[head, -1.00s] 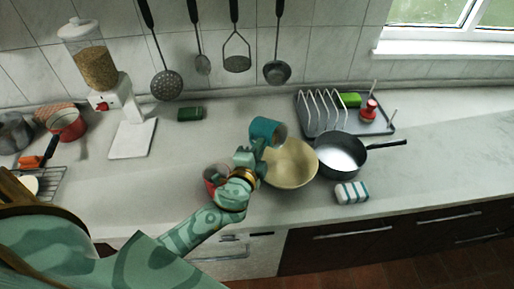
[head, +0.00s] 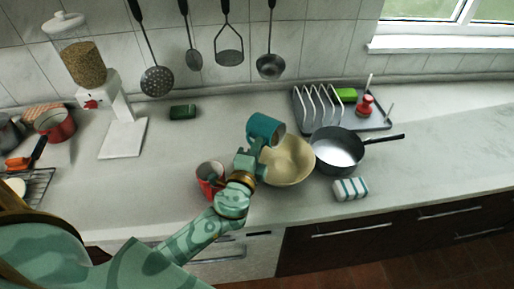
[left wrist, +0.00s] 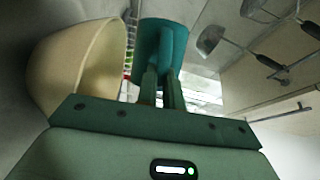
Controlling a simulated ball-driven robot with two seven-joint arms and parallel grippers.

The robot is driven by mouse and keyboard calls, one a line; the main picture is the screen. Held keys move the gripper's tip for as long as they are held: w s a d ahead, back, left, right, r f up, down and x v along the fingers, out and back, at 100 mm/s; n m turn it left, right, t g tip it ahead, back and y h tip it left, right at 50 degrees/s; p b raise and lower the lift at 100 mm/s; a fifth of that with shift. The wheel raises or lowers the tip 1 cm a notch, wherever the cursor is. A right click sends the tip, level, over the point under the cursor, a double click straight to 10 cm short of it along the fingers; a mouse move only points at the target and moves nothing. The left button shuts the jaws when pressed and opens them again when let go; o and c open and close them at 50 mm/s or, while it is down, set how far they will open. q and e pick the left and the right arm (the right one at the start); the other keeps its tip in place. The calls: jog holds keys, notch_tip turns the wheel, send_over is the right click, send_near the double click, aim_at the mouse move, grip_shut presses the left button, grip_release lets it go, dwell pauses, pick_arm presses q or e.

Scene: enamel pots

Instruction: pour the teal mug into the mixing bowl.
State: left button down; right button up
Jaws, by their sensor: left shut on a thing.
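The teal mug (head: 263,129) is held up at the left rim of the cream mixing bowl (head: 288,163), tilted with its mouth toward the right, over the bowl. My left gripper (head: 256,149) is shut on the mug. In the left wrist view, the teal mug (left wrist: 161,45) stands between the fingers (left wrist: 162,88), and the bowl (left wrist: 78,68) is close on the left. The mug's inside and anything in it are hidden in the wrist view. My right gripper is not in view.
A red mug (head: 208,180) stands just left of my left wrist. A dish rack (head: 330,108) and a green sponge (head: 183,112) lie behind. The counter at left centre is clear.

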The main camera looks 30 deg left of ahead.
aim_at(271, 135)
pick_arm(q)
jog(key=shift+d+f+m+b, duration=0.1)
jog(key=shift+f+m+b, duration=0.2)
jog(key=shift+b, duration=0.15)
jog(key=shift+s+d+r+m+t+b, duration=0.1)
jog(key=shift+d+r+m+t+b, duration=0.35)
jog(key=shift+m, duration=0.4)
jog(key=shift+s+d+r+m+t+b, duration=0.1)
jog(key=shift+r+m+t+b, duration=0.2)
jog(key=shift+m+b, duration=0.4)
jog(key=shift+d+r+m+t+b, duration=0.3)
jog(key=shift+r+m+t+b, duration=0.1)
jog(key=shift+m, duration=0.55)
jog(key=shift+d+f+m+t+h+b, duration=0.1)
jog(key=shift+d+m+t+h+b, duration=0.2)
jog(key=shift+m+b, duration=0.55)
jog(key=shift+s+m, duration=0.1)
jog(key=shift+m, duration=0.15)
